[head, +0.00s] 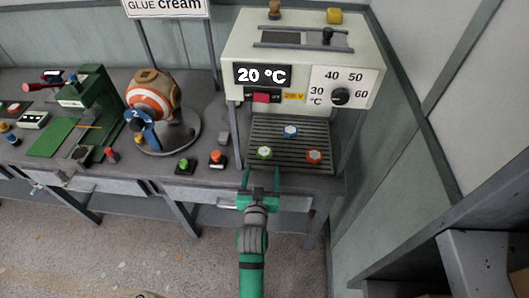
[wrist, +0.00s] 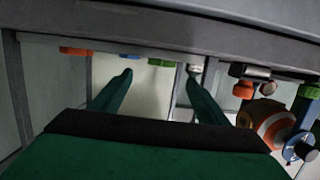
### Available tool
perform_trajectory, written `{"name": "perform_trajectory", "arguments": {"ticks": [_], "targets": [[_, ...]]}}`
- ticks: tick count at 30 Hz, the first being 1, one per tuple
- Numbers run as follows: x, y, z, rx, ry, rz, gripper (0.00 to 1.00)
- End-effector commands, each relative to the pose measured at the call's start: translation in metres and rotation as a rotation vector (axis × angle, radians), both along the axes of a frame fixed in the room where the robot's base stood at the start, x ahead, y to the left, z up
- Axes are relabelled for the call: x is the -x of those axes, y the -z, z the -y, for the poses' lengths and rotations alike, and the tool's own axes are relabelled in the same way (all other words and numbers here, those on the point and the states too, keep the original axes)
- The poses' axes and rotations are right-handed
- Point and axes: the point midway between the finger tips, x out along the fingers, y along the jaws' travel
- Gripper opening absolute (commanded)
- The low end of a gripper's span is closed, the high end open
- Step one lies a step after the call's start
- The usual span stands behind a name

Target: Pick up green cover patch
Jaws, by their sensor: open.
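The green cover patch (head: 264,153) is a small six-sided piece with a pale centre. It lies at the front left of the ribbed tray (head: 272,128) under the white machine. A blue patch (head: 291,131) lies behind it and an orange patch (head: 314,156) to its right. My gripper (head: 261,172) is open and empty just in front of the tray's front edge, below the green patch in the head view. In the wrist view the green patch (wrist: 161,62) shows edge-on ahead, between the two spread fingers (wrist: 158,80), apart from them.
The machine (head: 300,60) overhangs the tray, with legs on both sides. Left of it on the bench are an orange button (head: 217,157), a green button (head: 184,163), a striped ball (head: 152,98) on a stand and a green press (head: 90,100).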

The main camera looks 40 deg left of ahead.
Motion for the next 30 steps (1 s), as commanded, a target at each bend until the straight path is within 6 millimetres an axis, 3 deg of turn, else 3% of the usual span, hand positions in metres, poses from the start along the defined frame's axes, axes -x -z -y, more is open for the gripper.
{"name": "perform_trajectory", "arguments": {"ticks": [3, 14, 21, 30], "targets": [[-0.016, 0.003, -0.010, 0.000, 0.000, 0.001, 0.69], [-0.038, 0.008, -0.025, 0.000, -0.001, 0.002, 0.69], [-0.065, 0.015, -0.042, 0.000, 0.000, 0.000, 0.69], [-0.073, 0.017, -0.047, -0.001, 0.000, 0.001, 0.69]]}}
